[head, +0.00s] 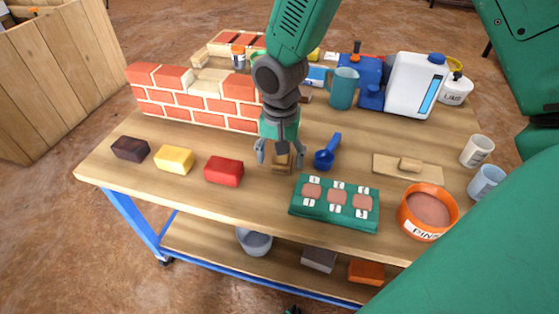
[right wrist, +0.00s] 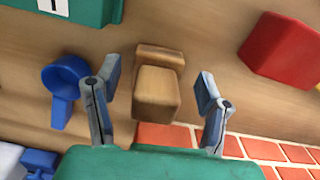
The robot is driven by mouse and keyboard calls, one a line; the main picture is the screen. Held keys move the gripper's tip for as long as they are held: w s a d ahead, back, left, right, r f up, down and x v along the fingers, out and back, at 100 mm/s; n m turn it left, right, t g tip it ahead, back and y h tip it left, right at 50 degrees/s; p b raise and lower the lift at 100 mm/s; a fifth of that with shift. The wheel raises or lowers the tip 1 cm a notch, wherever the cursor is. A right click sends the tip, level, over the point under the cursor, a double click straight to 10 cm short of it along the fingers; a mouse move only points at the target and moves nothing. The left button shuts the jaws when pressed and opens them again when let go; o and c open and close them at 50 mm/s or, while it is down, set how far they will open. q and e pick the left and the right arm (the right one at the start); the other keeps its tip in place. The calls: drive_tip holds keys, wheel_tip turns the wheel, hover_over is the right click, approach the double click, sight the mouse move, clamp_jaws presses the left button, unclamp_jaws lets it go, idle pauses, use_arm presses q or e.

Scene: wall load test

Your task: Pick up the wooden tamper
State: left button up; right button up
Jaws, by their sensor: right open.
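The wooden tamper (right wrist: 156,92) is a small brown wooden block with a raised handle, standing on the table. In the right wrist view it lies between the two spread fingers of my right gripper (right wrist: 158,103), with a gap on each side. In the head view my right gripper (head: 280,155) points down over the tamper (head: 282,161), which is partly hidden by the fingers. The gripper is open and holds nothing.
A blue scoop (head: 325,158) stands close to the right of the gripper, and a red block (head: 224,170) to its left. A green tray (head: 334,220) with pinkish pieces lies in front. A small brick wall (head: 195,113) stands behind left. Bare tabletop lies between these things.

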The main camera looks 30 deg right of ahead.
drive_tip(key=shift+d, duration=0.35)
drive_tip(key=c, duration=1.2)
drive_tip(key=shift+a, duration=0.15)
drive_tip(key=shift+r, duration=0.45)
wheel_tip(320, 180, up, 8)
drive_tip(key=p, duration=0.4)
use_arm(q)
drive_tip(key=shift+d+r, duration=0.2)
drive_tip(key=shift+r, duration=2.15)
use_arm(e)
drive_tip(key=shift+r, duration=0.55)
drive_tip(key=shift+o, duration=0.3)
